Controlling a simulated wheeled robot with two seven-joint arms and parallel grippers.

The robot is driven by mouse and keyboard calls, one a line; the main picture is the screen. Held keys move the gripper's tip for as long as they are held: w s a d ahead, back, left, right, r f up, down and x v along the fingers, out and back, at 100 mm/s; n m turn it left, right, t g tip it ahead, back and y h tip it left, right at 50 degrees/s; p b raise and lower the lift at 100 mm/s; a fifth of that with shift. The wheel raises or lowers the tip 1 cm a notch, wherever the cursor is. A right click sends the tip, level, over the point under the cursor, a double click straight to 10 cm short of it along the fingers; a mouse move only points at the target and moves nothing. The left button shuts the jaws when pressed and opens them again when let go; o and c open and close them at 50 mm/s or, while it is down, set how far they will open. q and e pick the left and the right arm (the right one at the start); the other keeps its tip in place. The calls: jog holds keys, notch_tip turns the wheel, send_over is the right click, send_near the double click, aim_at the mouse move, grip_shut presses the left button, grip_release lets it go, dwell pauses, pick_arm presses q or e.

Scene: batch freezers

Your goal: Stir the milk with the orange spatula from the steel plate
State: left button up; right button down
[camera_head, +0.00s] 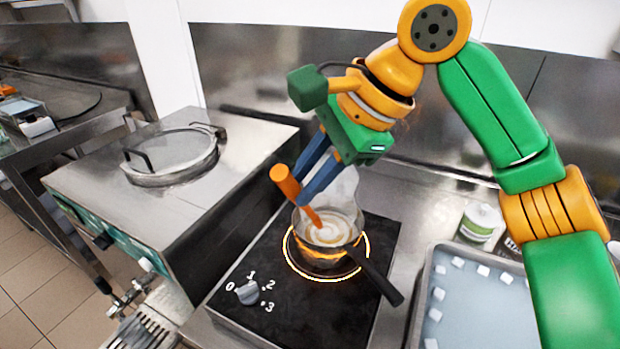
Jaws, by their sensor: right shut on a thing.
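The orange spatula (286,182) is tilted, with its lower end down in the pot (299,228). The milk (328,233) is pale and shows swirl marks inside the pot. My right gripper (313,190) comes down over the pot with its blue fingers shut on the spatula, just above the rim. The spatula's lower tip is hidden in the milk. The steel plate cannot be made out for certain. My left gripper is not in view.
The pot stands on a black hotplate (340,310) inside a glowing orange ring, its dark handle (378,278) pointing to the lower right. A batch freezer with a round lid (172,152) stands at left. A tray with white cubes (480,310) and a white jar (479,222) are at right.

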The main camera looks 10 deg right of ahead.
jog(key=w+d+f+b, duration=0.1)
jog(key=w+d+f, duration=0.1)
jog(key=w+f, duration=0.2)
notch_tip(320, 180, down, 4)
jog(key=shift+d+r, duration=0.25)
jog(key=shift+d, duration=0.05)
